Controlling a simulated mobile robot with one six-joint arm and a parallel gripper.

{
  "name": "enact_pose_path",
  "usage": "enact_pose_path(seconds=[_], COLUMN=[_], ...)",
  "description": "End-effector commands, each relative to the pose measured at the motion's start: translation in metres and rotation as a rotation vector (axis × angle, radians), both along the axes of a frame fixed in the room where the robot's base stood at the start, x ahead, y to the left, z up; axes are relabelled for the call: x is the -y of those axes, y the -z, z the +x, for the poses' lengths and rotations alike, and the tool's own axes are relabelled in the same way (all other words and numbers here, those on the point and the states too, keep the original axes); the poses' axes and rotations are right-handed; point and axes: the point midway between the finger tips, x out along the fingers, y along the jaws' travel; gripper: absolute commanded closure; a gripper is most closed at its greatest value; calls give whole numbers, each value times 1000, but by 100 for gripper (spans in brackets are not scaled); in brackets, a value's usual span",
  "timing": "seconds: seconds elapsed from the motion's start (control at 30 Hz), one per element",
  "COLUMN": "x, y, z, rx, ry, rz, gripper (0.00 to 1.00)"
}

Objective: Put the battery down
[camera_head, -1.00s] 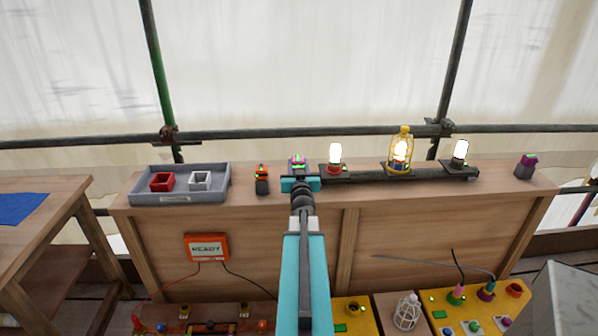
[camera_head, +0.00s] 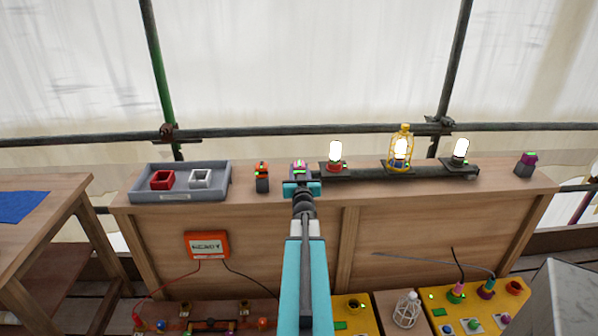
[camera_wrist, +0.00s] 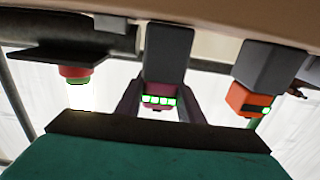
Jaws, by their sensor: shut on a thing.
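The battery (camera_head: 299,167), a dark grey block with a purple top, stands upright at the bench's top, just left of the lamp rail. It also shows in the wrist view, upside down (camera_wrist: 166,52), with a row of green lights near its purple end. My gripper (camera_head: 300,178) is shut on it, and its fingers (camera_wrist: 160,103) sit on both sides of the purple end. The battery's base is at or very near the bench top (camera_head: 240,186); I cannot tell whether it touches.
A grey-and-orange battery (camera_head: 262,177) stands close to the left. A grey tray (camera_head: 181,196) with red and white holders lies further left. The lamp rail (camera_head: 371,174) with several lit lamps is close on the right.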

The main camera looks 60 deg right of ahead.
Motion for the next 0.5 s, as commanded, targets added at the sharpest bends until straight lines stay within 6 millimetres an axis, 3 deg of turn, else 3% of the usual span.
enact_pose_path(seconds=[0.4,0.43,0.5], x=[0,0,0], y=[3,3,2], z=[0,0,0], rx=[1,1,1], ry=[0,0,0], rz=[-2,-1,-1], gripper=[100,62,51])
